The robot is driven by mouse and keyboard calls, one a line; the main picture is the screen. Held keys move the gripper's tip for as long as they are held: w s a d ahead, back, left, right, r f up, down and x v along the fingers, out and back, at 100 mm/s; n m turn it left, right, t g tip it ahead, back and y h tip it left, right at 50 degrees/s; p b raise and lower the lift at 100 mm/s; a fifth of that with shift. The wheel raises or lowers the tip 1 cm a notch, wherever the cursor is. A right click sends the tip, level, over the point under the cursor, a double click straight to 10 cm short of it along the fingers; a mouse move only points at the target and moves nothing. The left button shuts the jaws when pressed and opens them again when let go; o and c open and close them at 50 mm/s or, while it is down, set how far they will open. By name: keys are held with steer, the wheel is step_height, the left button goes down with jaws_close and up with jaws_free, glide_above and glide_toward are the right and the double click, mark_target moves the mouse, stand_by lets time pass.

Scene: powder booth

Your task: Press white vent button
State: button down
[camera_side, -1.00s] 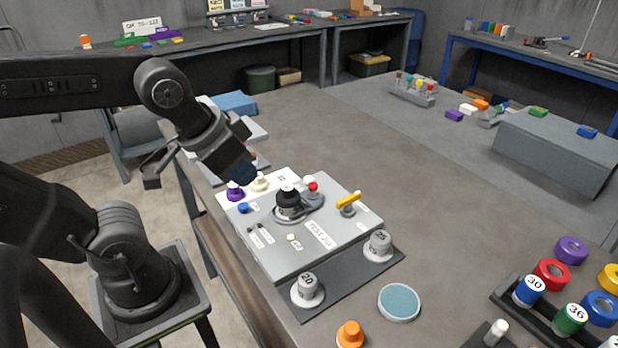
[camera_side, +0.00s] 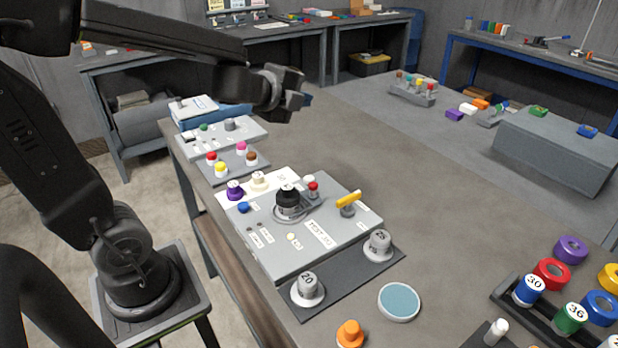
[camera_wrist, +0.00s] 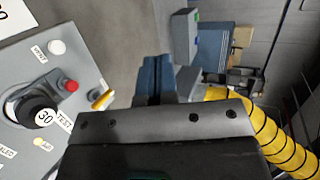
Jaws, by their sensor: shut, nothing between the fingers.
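The white button (camera_side: 309,180) is a small round cap at the back edge of the grey test panel (camera_side: 290,262), behind a red button (camera_side: 313,187). In the wrist view the white button (camera_wrist: 57,47) stands beside a small label (camera_wrist: 38,53) that is too small to read surely, with the red button (camera_wrist: 71,86) nearby. My gripper (camera_side: 304,100) is shut and empty, held high above and behind the panel, well clear of the white button. Its dark blue fingers (camera_wrist: 154,80) show in the wrist view, to the right of the panel.
Purple (camera_side: 235,190) and cream (camera_side: 259,181) pieces are on the panel's far left.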

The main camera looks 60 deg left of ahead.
steer(key=w+f+m+h, duration=0.3)
steer(key=f+m, duration=0.1)
steer(key=m, duration=0.4)
steer(key=m+g+h, duration=0.3)
steer(key=m+g, duration=0.1)
steer(key=m, duration=0.3)
glide_above(307, 176)
step_height(307, 176, down, 5)
steer(key=shift+d+r, duration=0.1)
steer(key=shift+n, duration=0.3)
steer(key=shift+f, duration=4.4)
steer(key=shift+f, duration=0.1)
steer(key=shift+f, duration=0.3)
